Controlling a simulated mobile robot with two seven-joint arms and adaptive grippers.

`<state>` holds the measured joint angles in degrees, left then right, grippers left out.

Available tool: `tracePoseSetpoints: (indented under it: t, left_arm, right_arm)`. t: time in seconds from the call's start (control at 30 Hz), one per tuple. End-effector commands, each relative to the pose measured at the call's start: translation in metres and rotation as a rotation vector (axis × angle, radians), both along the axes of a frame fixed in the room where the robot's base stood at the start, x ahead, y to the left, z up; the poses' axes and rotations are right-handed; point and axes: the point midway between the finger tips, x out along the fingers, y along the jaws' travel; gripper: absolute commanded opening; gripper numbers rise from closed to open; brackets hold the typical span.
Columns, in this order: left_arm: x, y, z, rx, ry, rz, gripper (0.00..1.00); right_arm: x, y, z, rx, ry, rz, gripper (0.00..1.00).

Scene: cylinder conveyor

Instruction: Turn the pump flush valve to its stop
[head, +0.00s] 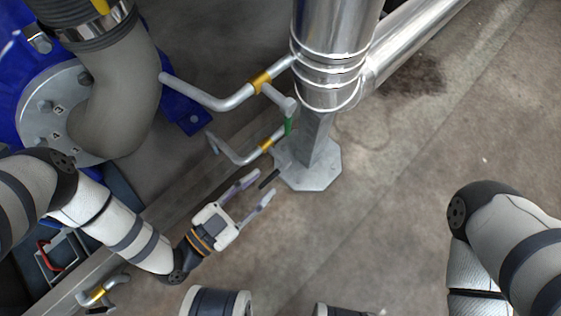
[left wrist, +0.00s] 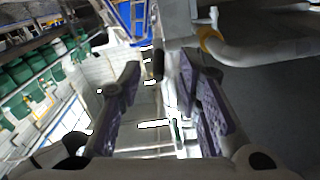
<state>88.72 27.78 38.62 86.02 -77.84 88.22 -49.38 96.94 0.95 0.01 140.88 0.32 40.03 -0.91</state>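My left gripper (head: 263,183) is open, its two fingers apart and pointing up and right toward the foot of a silver post. A short black handle (head: 269,178) lies at the fingertips, seemingly between or just beyond them; no contact is visible. In the left wrist view the open fingers (left wrist: 159,75) show with the black handle (left wrist: 158,63) in the gap. A green lever (head: 288,126) sits on the small pipework above. I cannot tell for certain which of these is the flush valve. My right gripper is out of view; only my right arm shows.
Thin grey pipes with brass-coloured fittings (head: 266,145) run beside the silver post (head: 318,150) and its base plate (head: 312,177). A blue pump (head: 190,110) with a thick grey hose (head: 125,100) stands at left. The floor (head: 390,215) at right is clear.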

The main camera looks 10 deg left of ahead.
Motion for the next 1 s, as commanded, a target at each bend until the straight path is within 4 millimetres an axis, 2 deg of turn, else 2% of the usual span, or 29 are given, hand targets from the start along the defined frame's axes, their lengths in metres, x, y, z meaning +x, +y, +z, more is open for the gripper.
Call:
tracePoseSetpoints:
  t: [0.1,0.3,0.43,0.67,0.8,1.0]
  left_arm:
    - [0.026,-0.018,-0.003,-0.002,0.001,-0.001,0.32]
    - [0.054,-0.04,-0.003,0.0,0.004,-0.002,0.32]
    - [0.061,-0.045,-0.002,0.0,0.004,-0.001,0.32]
    - [0.062,-0.046,-0.001,0.001,0.005,-0.002,0.32]
    - [0.062,-0.045,-0.001,0.001,0.005,-0.002,0.0]
    - [0.062,-0.045,-0.001,0.002,0.004,-0.001,0.0]
  right_arm:
    - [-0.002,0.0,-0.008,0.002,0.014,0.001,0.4]
    - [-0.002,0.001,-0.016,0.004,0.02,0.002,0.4]
    - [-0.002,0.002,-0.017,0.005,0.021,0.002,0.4]
    - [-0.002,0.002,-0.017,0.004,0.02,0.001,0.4]
    - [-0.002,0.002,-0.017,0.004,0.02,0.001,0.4]
    - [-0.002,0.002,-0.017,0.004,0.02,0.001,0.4]
